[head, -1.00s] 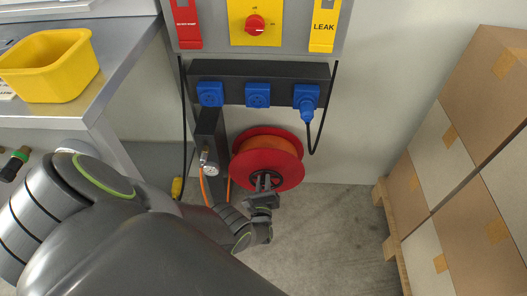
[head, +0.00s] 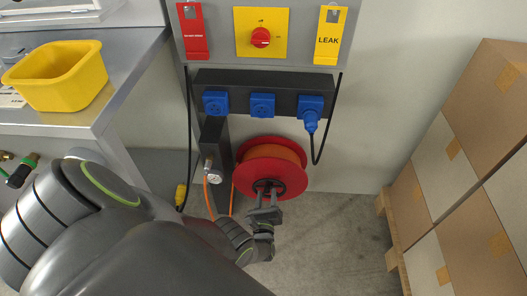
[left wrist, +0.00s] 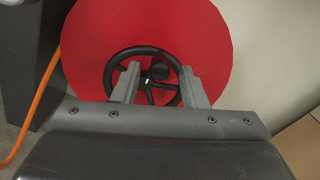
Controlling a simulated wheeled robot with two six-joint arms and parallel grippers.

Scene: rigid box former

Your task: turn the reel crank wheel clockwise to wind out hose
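The red hose reel (head: 250,176) hangs below the socket strip, with orange hose (head: 270,149) wound on it. Its black crank wheel (head: 281,185) is on the front face and partly hidden by my fingers. My left gripper (head: 266,194) is at the lower part of the wheel. In the left wrist view the wheel (left wrist: 121,56) is a spoked black ring on the red disc (left wrist: 195,30). My left fingers (left wrist: 160,82) stand apart in front of it, with a dark knob between them near the right finger. I cannot tell whether they touch it. My right gripper is not visible.
A black socket strip (head: 286,84) with blue sockets and a panel with a red switch (head: 261,37) are above. A workbench (head: 126,62) with a yellow bin (head: 60,85) stands left. Stacked cartons (head: 478,130) on a pallet stand right. The floor (head: 335,235) between is clear.

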